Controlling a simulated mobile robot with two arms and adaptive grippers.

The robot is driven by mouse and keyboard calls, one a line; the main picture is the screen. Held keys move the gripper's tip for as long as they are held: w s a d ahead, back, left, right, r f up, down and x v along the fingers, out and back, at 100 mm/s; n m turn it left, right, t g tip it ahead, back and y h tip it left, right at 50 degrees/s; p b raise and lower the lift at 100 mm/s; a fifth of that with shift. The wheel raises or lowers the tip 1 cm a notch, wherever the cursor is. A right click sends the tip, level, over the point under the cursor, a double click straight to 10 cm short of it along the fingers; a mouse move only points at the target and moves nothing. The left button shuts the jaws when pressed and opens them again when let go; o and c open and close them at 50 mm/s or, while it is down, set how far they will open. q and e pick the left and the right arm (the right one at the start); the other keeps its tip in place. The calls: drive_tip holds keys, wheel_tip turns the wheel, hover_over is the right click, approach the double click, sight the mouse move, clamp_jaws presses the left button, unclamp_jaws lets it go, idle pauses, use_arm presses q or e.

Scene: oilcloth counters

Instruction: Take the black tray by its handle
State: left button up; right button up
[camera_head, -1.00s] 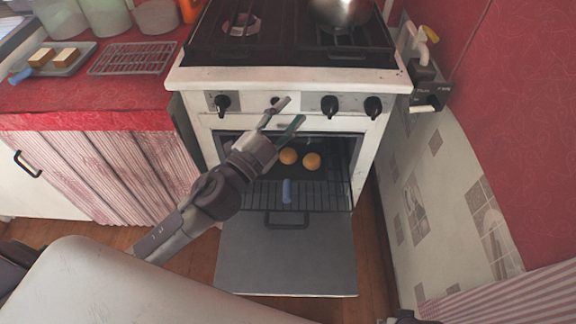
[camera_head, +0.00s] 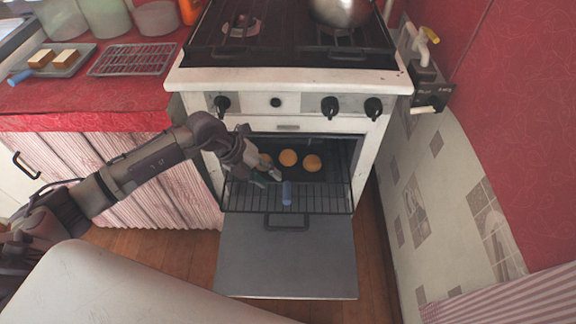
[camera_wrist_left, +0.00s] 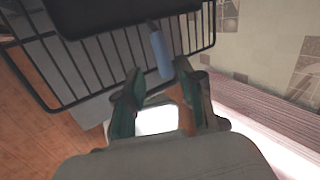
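The black tray (camera_head: 294,174) lies on the rack inside the open oven and carries round golden buns (camera_head: 312,162). Its blue handle (camera_head: 287,193) points out toward the oven door. In the left wrist view the tray's dark edge (camera_wrist_left: 115,18) is at the top, and the blue handle (camera_wrist_left: 160,52) sticks out ahead of the fingertips. My left gripper (camera_head: 271,178) is just left of the handle in the head view, partly covering a bun. In the left wrist view my left gripper (camera_wrist_left: 157,78) is open and empty, its fingers apart. My right gripper is not in view.
The oven rack (camera_head: 330,198) extends out beneath the tray. The lowered oven door (camera_head: 285,258) hangs open in front. The stove (camera_head: 290,80) stands above. The red counter (camera_head: 70,105) at left holds a tray of food blocks (camera_head: 70,70) and a wire rack (camera_head: 132,60).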

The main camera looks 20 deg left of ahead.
sight(285, 188)
use_arm(q)
drive_tip(key=x, duration=0.5)
drive_tip(key=shift+b, duration=0.3)
drive_tip(key=x, duration=0.3)
drive_tip(key=b+x, duration=0.1)
drive_tip(key=shift+w+d+f, duration=0.15)
drive_tip(key=shift+w+f, duration=0.05)
drive_tip(key=shift+w, duration=0.15)
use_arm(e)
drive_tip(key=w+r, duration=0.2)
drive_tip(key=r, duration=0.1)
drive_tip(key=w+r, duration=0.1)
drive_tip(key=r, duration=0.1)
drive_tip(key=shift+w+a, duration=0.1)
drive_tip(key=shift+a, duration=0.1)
use_arm(q)
clamp_jaws()
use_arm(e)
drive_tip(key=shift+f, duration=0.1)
use_arm(q)
drive_tip(key=shift+r, duration=0.1)
